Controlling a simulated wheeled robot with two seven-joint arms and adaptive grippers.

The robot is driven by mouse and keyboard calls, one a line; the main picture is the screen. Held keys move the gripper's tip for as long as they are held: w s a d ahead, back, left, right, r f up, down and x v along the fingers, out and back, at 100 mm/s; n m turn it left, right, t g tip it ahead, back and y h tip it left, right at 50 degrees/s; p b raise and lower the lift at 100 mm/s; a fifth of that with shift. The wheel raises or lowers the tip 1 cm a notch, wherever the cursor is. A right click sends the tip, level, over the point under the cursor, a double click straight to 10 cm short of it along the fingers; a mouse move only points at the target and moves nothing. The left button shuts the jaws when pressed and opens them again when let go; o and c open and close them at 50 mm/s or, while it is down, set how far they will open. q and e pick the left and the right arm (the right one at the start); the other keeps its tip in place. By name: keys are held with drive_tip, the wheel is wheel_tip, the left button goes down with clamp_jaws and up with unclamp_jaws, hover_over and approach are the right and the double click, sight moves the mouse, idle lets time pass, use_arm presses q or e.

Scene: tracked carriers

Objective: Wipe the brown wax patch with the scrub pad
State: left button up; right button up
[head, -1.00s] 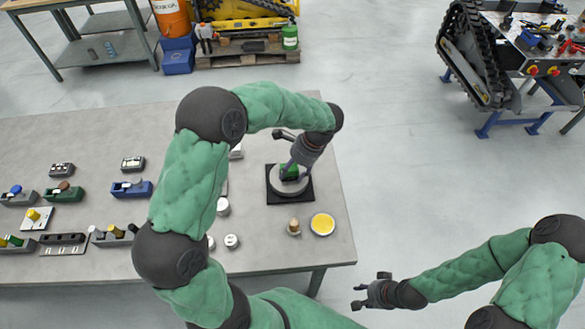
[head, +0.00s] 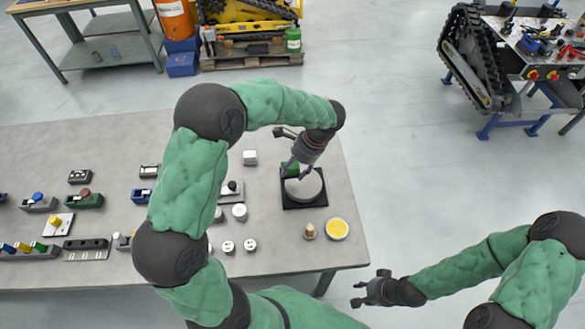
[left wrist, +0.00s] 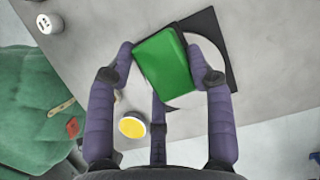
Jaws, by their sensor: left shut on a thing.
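My left gripper (head: 292,172) is shut on the green scrub pad (head: 290,169). The pad also shows between the fingers in the left wrist view (left wrist: 163,62). It is over the upper left edge of a pale round disc (head: 306,188), which lies on a black square plate (head: 322,199) on the grey table. I cannot tell whether the pad touches the disc. I can make out no brown wax patch on the visible part of the disc; the pad and fingers hide the rest. My right gripper (head: 356,294) is open and empty, off the table's front edge.
A dish with yellow contents (head: 337,229) and a small wooden-topped piece (head: 309,231) stand in front of the plate. Several small white round pieces (head: 250,245) lie left of them. Coloured blocks in holders (head: 84,199) fill the table's left. The table's right edge is near the plate.

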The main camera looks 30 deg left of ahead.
use_arm(q)
drive_tip(key=shift+r+p, duration=0.85)
drive_tip(key=shift+r, duration=0.45)
